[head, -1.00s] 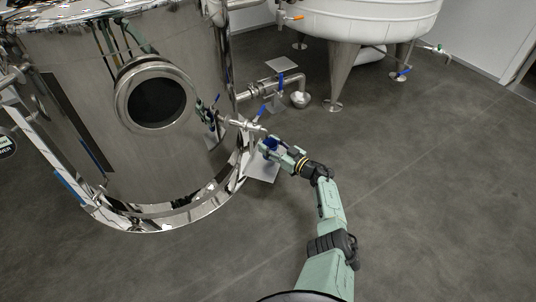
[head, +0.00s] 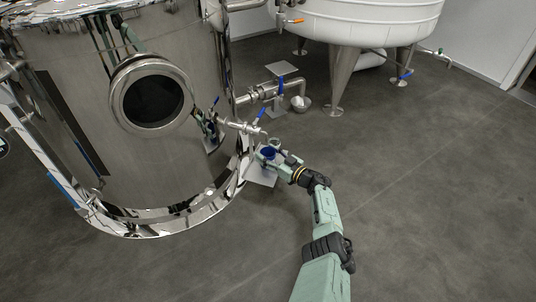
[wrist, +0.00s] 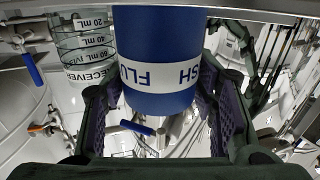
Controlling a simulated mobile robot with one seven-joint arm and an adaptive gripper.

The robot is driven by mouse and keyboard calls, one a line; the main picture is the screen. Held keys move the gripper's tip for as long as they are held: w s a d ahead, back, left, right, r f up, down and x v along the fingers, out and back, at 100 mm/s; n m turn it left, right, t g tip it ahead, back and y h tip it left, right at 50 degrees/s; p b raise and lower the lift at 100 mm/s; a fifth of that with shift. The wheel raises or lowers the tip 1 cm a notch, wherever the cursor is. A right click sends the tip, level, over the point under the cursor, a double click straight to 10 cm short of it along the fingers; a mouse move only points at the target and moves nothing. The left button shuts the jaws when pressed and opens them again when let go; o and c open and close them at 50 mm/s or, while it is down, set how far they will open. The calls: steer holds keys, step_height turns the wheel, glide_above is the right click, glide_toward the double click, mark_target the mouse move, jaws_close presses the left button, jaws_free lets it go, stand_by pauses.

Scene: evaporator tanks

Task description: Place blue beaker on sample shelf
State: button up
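The blue beaker (head: 268,154) is between the fingers of my gripper (head: 268,155), beside the large steel tank. In the wrist view the blue beaker (wrist: 158,50) fills the upper middle, with a white band whose letters read upside down as "FLUSH". The fingers of my gripper (wrist: 165,115) press on both its sides. A flat grey plate (head: 264,178), possibly the sample shelf, shows just below the gripper, partly hidden by it. I cannot tell whether the beaker touches it. A clear graduated beaker marked "RECEIVER" (wrist: 85,45) stands close to the left of the blue one.
The steel tank (head: 190,170) with a round porthole is close on the left. A tap with a blue handle (head: 262,114) juts out just above my gripper. Another small plate (head: 282,68) and a drain pipe lie behind. The floor (head: 430,200) to the right is clear.

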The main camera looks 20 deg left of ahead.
steer(key=shift+r+p, duration=0.35)
steer(key=p+v, duration=0.4)
steer(key=v, duration=0.8)
steer(key=shift+f, duration=0.2)
